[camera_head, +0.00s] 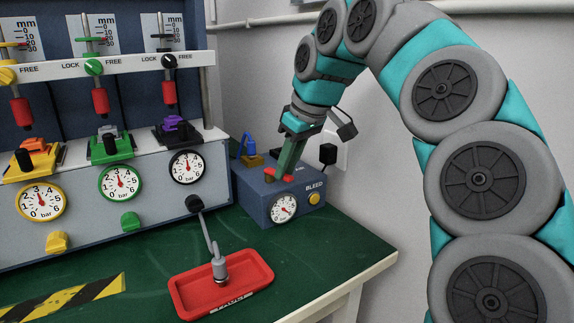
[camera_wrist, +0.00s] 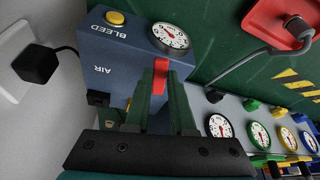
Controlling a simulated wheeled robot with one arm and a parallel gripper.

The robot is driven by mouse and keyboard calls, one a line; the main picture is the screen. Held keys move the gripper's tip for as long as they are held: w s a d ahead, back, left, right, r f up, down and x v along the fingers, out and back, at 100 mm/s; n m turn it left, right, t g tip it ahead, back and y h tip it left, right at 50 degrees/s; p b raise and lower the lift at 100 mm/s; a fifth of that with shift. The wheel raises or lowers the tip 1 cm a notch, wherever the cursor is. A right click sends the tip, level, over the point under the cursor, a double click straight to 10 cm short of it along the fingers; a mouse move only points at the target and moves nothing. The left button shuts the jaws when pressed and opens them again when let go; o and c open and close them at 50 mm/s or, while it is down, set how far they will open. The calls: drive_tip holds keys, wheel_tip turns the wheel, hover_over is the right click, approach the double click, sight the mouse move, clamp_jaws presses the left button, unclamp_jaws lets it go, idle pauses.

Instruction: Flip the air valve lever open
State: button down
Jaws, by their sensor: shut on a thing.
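The red air valve lever (camera_head: 269,174) is on top of the blue box (camera_head: 262,205) at the back right of the bench. In the wrist view the lever (camera_wrist: 160,85) shows between the two dark green fingers. My gripper (camera_head: 284,173) reaches down onto the box from above and is shut on the lever. The fingertips (camera_wrist: 161,66) hide part of the lever and its pivot. The box (camera_wrist: 100,55) bears the words AIR and BLEED, a yellow bleed button (camera_head: 314,199) and a white round gauge (camera_head: 283,207).
A red tray (camera_head: 180,291) with a grey hose fitting (camera_head: 219,268) lies in front of the box. The test panel (camera_head: 75,170) with gauges, clamps and knobs stands at the left. A black plug (camera_head: 328,154) sits in the wall socket behind. Green bench surface (camera_head: 330,240) is clear at right.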

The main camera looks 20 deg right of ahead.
drive_tip(key=shift+s+a+f+m+h+b, duration=0.15)
drive_tip(key=shift+m+b, duration=0.15)
drive_tip(key=shift+m, duration=0.15)
drive_tip(key=shift+s+a+m+h+b, duration=0.15)
drive_tip(key=shift+m+b, duration=0.15)
drive_tip(key=shift+m, duration=0.15)
drive_tip(key=shift+a+m+t, duration=0.35)
drive_tip(key=shift+m+t, duration=0.05)
drive_tip(key=shift+m, duration=0.3)
drive_tip(key=c, duration=0.8)
unclamp_jaws()
drive_tip(key=shift+o, duration=0.2)
drive_tip(key=shift+r, duration=0.2)
drive_tip(key=a+v, duration=0.1)
drive_tip(key=v, duration=0.6)
drive_tip(key=shift+d+r, duration=0.35)
drive_tip(key=shift+d, duration=0.05)
drive_tip(key=shift+s+h, duration=0.2)
drive_tip(key=shift+h, duration=0.1)
